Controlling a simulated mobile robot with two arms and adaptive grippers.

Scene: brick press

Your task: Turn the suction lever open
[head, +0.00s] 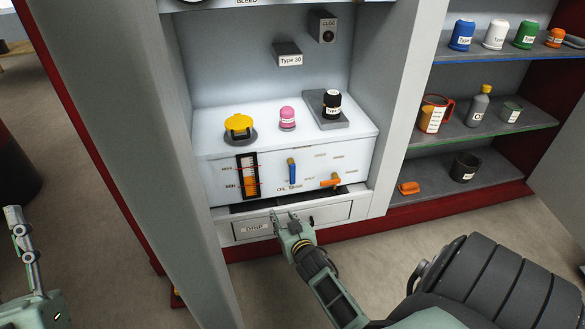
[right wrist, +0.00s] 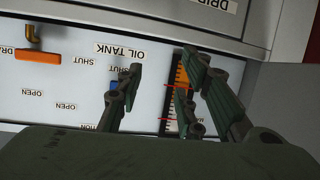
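The blue lever (head: 292,171) on the white oil tank front (head: 225,187) stands upright in the head view. In the right wrist view, which is upside down, the blue lever (right wrist: 112,88) is mostly hidden behind a finger, near labels reading SHUT and OPEN. My right gripper (head: 282,214) is open and empty, below the blue lever and in front of the drip drawer (head: 328,213). It also shows in the right wrist view (right wrist: 164,65), with its fingers spread apart. My left gripper (head: 24,250) is partly in view at the lower left; its opening is unclear.
An orange lever (head: 330,182) lies roughly level to the right of the blue one. A level gauge (head: 247,177) is to the left. A yellow cap (head: 238,124), pink jar (head: 287,117) and black jar (head: 331,102) stand above. Shelves (head: 500,129) hold containers on the right.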

